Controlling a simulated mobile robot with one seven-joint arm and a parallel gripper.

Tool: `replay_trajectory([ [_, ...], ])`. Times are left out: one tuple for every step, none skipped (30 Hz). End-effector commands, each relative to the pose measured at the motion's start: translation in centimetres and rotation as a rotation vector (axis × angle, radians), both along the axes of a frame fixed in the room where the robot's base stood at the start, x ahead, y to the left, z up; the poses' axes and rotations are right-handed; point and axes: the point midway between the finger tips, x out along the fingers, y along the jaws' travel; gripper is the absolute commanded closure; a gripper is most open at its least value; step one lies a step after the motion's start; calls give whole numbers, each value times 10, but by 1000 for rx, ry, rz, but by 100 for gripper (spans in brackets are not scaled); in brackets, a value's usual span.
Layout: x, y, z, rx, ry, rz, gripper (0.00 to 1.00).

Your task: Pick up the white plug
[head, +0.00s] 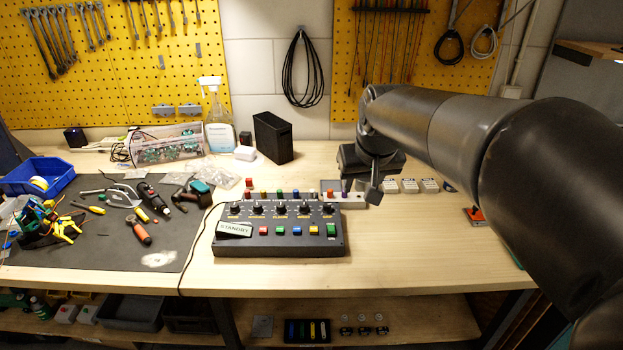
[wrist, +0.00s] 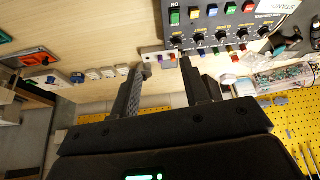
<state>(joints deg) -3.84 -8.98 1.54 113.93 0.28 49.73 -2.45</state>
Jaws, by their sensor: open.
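My gripper (head: 373,180) is open over the bench in the head view, at the right end of a pale strip (head: 352,201) that holds small coloured plugs. In the wrist view my two fingers (wrist: 163,67) are apart, with nothing seen held between them. Between and just beyond the fingertips sit an orange plug (wrist: 171,57) and a purple one on the strip. I cannot clearly pick out a white plug; one may be hidden by a finger or too small to tell.
A dark control box (head: 280,245) with knobs and coloured buttons stands in front of the strip. Several small white blocks (head: 409,186) lie to the right. A black box (head: 273,138) stands behind. Tools lie on a dark mat (head: 90,260) at left.

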Motion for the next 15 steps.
replay_trajectory([
  [19, 6, -4, -1, 9, 11, 58],
  [29, 9, -6, -1, 10, 17, 58],
  [43, 13, -9, 0, 15, 25, 58],
  [54, 16, -11, -1, 16, 30, 58],
  [64, 19, -13, -1, 18, 36, 58],
  [77, 24, -18, 0, 21, 43, 58],
  [87, 27, -21, 0, 24, 49, 58],
  [98, 31, -25, 0, 25, 55, 58],
  [111, 36, -30, 0, 28, 63, 58],
  [121, 40, -34, 1, 31, 69, 58],
  [131, 43, -39, 1, 33, 75, 58],
  [143, 48, -46, 1, 36, 83, 58],
  [153, 52, -51, 2, 38, 89, 58],
  [161, 56, -56, 3, 39, 94, 58],
  [172, 60, -63, 4, 42, 100, 58],
])
